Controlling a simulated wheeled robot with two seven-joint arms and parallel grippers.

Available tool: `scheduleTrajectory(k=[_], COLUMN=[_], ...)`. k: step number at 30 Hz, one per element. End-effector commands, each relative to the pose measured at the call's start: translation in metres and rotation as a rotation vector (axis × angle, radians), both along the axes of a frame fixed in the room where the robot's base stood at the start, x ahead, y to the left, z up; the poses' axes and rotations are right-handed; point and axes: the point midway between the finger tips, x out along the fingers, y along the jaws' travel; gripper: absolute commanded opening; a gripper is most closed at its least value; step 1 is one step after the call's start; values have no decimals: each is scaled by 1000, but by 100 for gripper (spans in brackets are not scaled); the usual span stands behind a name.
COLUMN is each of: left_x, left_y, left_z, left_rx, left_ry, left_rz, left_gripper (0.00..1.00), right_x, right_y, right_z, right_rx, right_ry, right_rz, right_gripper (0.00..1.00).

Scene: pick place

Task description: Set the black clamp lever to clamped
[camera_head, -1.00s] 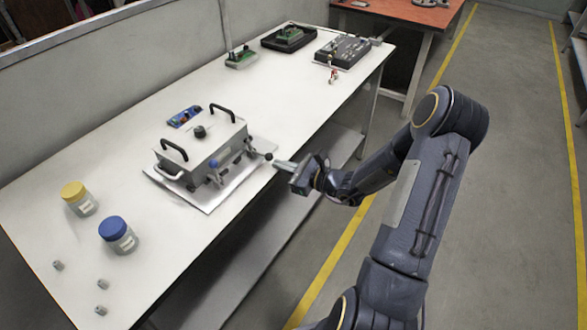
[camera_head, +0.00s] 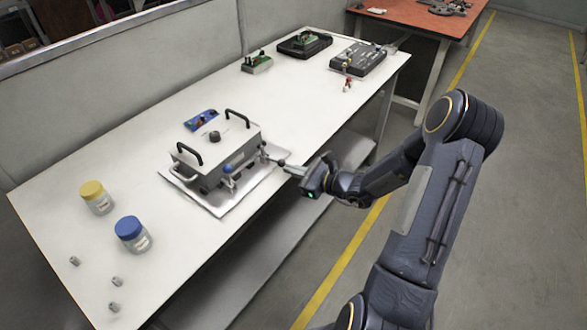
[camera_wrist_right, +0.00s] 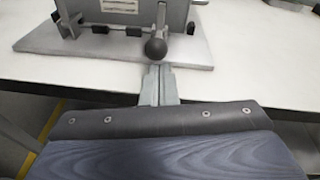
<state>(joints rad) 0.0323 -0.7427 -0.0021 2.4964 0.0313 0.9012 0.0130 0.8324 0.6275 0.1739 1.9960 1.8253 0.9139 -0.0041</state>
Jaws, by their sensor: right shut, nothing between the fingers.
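The black clamp lever (camera_wrist_right: 155,47) shows in the right wrist view as a round black knob at the front of the grey clamp box (camera_wrist_right: 122,12). The right gripper (camera_wrist_right: 160,68) is shut and empty, its fingertips just in front of and below the knob, touching or nearly so. In the head view the grey box (camera_head: 217,152) sits on a light plate, and the right gripper (camera_head: 283,164) reaches its right side. There the black knob is hard to make out by the fingertips. A blue-knobbed lever (camera_head: 228,168) stands on the box's front. The left gripper is out of view.
The box's plate (camera_head: 222,206) lies on the white table (camera_head: 180,250). A yellow-lidded jar (camera_head: 97,198) and a blue-lidded jar (camera_head: 134,235) stand at the left. Circuit boards and dark trays (camera_head: 304,44) are at the far end.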

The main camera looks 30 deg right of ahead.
Motion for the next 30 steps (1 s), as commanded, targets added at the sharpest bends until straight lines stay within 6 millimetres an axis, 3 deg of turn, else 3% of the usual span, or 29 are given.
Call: scheduleTrajectory(k=[8, 14, 21, 30], left_x=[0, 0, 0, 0], left_y=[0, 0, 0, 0], left_z=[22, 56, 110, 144], left_rx=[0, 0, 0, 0], left_ry=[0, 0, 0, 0], left_rz=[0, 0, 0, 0], left_gripper=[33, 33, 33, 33], right_x=[1, 3, 10, 19], right_y=[1, 2, 5, 7], right_z=[15, 34, 56, 68], right_rx=[-31, -82, -169, -219], right_ry=[66, 186, 392, 525], right_rz=[1, 4, 3, 0], right_gripper=[0, 0, 0, 0])
